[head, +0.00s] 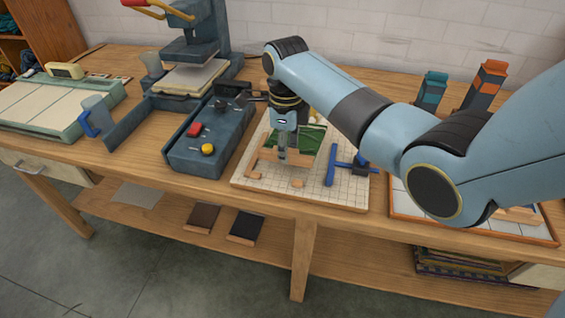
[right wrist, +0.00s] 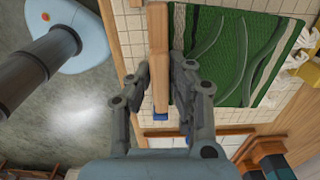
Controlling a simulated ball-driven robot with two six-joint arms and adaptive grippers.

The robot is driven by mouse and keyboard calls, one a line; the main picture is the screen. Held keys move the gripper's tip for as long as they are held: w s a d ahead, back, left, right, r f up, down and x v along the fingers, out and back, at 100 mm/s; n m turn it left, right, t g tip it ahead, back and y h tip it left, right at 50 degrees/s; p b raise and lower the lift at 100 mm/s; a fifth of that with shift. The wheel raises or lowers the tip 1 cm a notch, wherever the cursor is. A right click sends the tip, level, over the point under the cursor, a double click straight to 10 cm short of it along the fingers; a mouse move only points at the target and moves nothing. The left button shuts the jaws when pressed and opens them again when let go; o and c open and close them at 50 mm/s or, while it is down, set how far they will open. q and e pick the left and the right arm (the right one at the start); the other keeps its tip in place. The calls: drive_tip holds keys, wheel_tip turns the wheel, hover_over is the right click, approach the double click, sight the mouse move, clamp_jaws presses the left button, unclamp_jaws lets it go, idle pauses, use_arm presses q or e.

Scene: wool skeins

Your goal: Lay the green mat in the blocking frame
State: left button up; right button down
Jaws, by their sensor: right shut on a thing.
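The green mat (head: 311,140) lies over the pale gridded board (head: 338,196), partly hidden by my right gripper and arm. In the right wrist view the mat (right wrist: 238,50) shows curved raised lines, with its straight edge close beside a wooden bar (right wrist: 158,55). My right gripper (head: 294,160) is low over the board at the mat's near side. Its fingers (right wrist: 165,92) are shut on the wooden bar. I cannot tell whether bar and mat are joined. Wooden frame pieces (head: 265,163) stand on the board around the gripper. My left gripper is not in view.
A blue T-shaped tool (head: 331,168) lies on the board's right part. An orange-edged tiled tray (head: 402,206) lies at right under my arm.

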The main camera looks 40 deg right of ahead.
drive_tip(key=shift+w+a+f, duration=0.15)
drive_tip(key=shift+w+f, duration=0.05)
drive_tip(key=shift+f, duration=1.95)
drive_tip(key=c, duration=1.2)
unclamp_jaws()
drive_tip(key=shift+f, duration=0.1)
wheel_tip(320, 180, up, 12)
drive_tip(key=shift+r+p, duration=0.15)
drive_tip(key=shift+p, duration=0.3)
